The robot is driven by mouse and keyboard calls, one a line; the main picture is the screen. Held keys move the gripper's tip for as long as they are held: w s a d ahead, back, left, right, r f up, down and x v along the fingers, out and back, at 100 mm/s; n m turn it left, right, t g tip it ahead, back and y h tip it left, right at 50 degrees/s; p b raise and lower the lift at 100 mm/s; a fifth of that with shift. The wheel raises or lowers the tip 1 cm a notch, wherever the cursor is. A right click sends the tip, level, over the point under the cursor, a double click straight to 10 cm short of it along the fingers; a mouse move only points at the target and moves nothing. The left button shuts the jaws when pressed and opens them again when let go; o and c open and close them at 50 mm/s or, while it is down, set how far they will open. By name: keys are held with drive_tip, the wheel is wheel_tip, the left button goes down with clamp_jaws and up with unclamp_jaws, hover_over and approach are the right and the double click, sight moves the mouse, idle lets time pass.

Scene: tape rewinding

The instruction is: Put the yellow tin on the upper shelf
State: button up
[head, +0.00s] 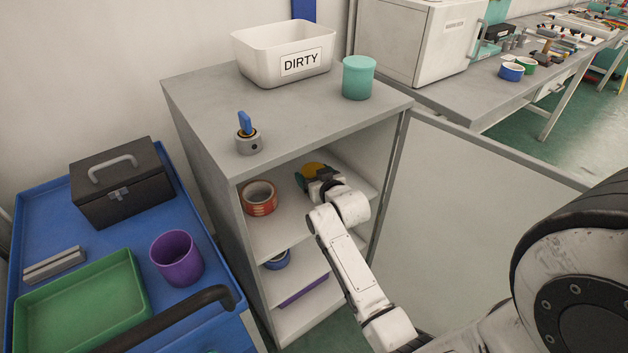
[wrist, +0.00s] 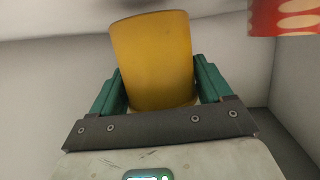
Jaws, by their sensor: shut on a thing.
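The yellow tin (wrist: 153,60) stands between the two green fingers of my gripper (wrist: 155,85) in the wrist view, with a finger against each side. In the head view, the tin's top (head: 313,168) shows just past my gripper (head: 318,180), inside the open grey cabinet. My gripper is shut on the tin. I cannot tell whether the tin's base touches the shelf.
A blue ring-like item (head: 278,260) is on the shelf below. The cabinet door (head: 470,200) stands open at the right. A white DIRTY bin (head: 283,55) and teal tin (head: 358,78) are on top.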

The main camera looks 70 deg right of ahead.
drive_tip(key=shift+f, duration=0.65)
drive_tip(key=shift+f, duration=0.2)
drive_tip(key=o, duration=1.3)
drive_tip(key=shift+c, duration=0.2)
drive_tip(key=shift+r, duration=0.1)
